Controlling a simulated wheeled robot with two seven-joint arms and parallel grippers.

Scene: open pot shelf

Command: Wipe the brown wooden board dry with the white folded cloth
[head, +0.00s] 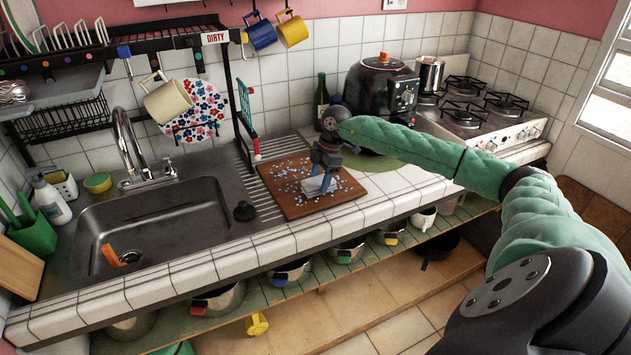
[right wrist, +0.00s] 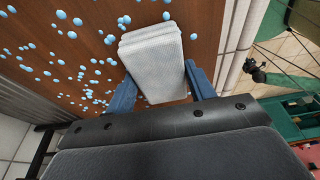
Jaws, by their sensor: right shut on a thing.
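The metal sink (head: 150,225) is left of the board, with a black plug (head: 245,211) between them. Pots (head: 290,271) sit on the shelf below the counter.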

